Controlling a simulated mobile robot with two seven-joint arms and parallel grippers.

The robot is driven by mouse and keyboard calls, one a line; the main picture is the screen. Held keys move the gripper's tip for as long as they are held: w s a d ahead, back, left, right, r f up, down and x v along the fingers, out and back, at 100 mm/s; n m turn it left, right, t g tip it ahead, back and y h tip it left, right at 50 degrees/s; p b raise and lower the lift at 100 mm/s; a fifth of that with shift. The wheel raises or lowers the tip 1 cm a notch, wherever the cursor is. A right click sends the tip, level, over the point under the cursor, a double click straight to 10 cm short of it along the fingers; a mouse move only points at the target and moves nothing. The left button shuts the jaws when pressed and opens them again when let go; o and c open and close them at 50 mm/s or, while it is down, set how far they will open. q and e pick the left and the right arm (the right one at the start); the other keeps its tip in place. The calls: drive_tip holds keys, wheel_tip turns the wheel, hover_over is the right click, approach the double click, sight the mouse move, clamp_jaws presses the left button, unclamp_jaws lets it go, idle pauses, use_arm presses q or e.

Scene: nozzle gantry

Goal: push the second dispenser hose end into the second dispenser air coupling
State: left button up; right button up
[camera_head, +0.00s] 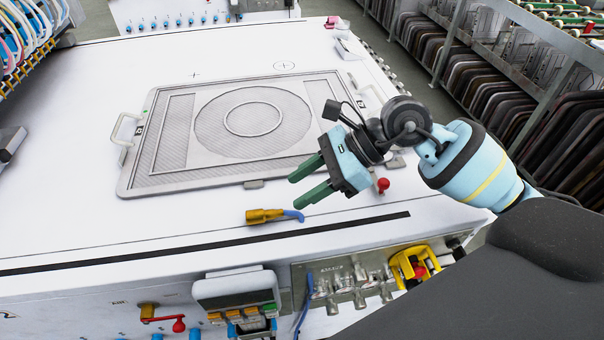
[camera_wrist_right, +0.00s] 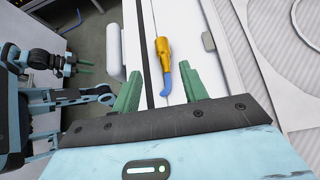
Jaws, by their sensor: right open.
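The hose end, a gold fitting (camera_head: 264,215) with a short blue hose piece (camera_head: 293,215), lies on the white table top near its front edge. In the right wrist view the gold fitting (camera_wrist_right: 163,58) lies beyond my fingers, with its blue piece (camera_wrist_right: 188,80) pointing toward the gap between them. My right gripper (camera_head: 295,190) is open and empty, just behind and above the hose end. My left gripper (camera_wrist_right: 86,67) shows small in the right wrist view, its two fingers apart. Several silver couplings (camera_head: 352,286) sit on the front panel; I cannot tell which is the second dispenser's.
A grey framed screen (camera_head: 150,140) lies behind on the table. A black strip (camera_head: 215,242) runs along the table front. A blue hose (camera_head: 303,315) hangs by the couplings. A yellow guard (camera_head: 403,262) and a red-knobbed lever (camera_head: 179,324) stick out from the front.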

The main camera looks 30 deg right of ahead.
sight(264, 211)
drive_tip(key=shift+w+d, duration=0.1)
drive_tip(key=shift+d, duration=0.15)
drive_tip(key=shift+a+f, duration=0.2)
drive_tip(key=shift+a, duration=0.15)
use_arm(q)
drive_tip(key=shift+s+f+b, duration=0.2)
drive_tip(key=shift+f+b, duration=0.35)
drive_tip(key=shift+s+f+b, duration=0.2)
drive_tip(key=shift+f+b, duration=0.3)
drive_tip(key=shift+b, duration=0.05)
use_arm(e)
drive_tip(key=shift+x, duration=4.6)
drive_tip(key=shift+w+d, duration=0.1)
drive_tip(key=shift+c, duration=0.4)
